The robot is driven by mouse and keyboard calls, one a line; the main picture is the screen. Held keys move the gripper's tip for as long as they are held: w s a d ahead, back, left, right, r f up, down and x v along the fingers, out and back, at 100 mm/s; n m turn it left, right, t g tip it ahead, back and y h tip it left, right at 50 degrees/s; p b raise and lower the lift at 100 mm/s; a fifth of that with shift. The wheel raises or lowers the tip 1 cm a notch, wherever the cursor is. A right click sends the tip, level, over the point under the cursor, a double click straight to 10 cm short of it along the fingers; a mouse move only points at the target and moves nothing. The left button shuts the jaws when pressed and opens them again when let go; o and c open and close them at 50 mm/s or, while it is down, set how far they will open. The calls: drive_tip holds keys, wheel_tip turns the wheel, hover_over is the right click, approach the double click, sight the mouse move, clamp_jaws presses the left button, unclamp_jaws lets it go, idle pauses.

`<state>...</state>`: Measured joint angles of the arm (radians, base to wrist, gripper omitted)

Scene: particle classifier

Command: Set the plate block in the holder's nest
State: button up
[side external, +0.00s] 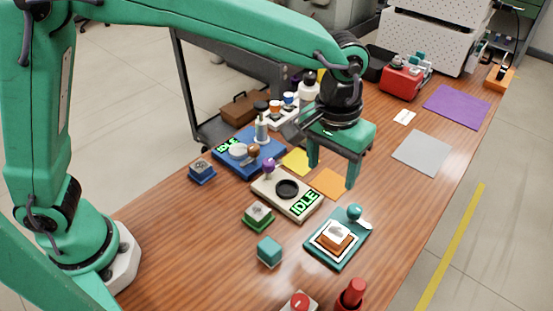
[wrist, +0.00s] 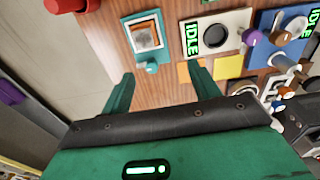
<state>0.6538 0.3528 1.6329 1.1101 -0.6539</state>
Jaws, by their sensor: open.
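The teal holder (side external: 314,252) lies on the table at the front right, with a white square frame and a round teal knob. An orange-brown block (side external: 337,240) with a pale top, apparently the plate block, sits inside the white frame. I cannot tell whether it is fully down. In the wrist view, the holder (wrist: 134,24) and block (wrist: 146,36) show at the top, the block roughly square to the frame. My gripper (side external: 332,176) is open and empty, fingers pointing down, beyond the holder and apart from it. Its fingers also show in the wrist view (wrist: 162,76).
A cream device (side external: 270,195) marked IDLE and a blue device (side external: 230,163) stand left of my gripper. A green block (side external: 258,216), a teal cube (side external: 269,251) and a blue block (side external: 202,171) stand nearer. A red post (side external: 351,295) is at the front.

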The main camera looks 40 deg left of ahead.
drive_tip(key=s+a+r+t, duration=0.1)
drive_tip(key=a+r, duration=0.4)
drive_tip(key=a, duration=0.5)
drive_tip(key=s+a+t, duration=0.2)
drive_tip(key=s+a, duration=0.5)
drive_tip(key=a, duration=0.2)
drive_tip(key=s+a+r+t, duration=0.1)
drive_tip(key=s+a+t, duration=0.1)
drive_tip(key=s+a, duration=0.5)
drive_tip(key=a, duration=0.3)
drive_tip(key=shift+s, duration=0.25)
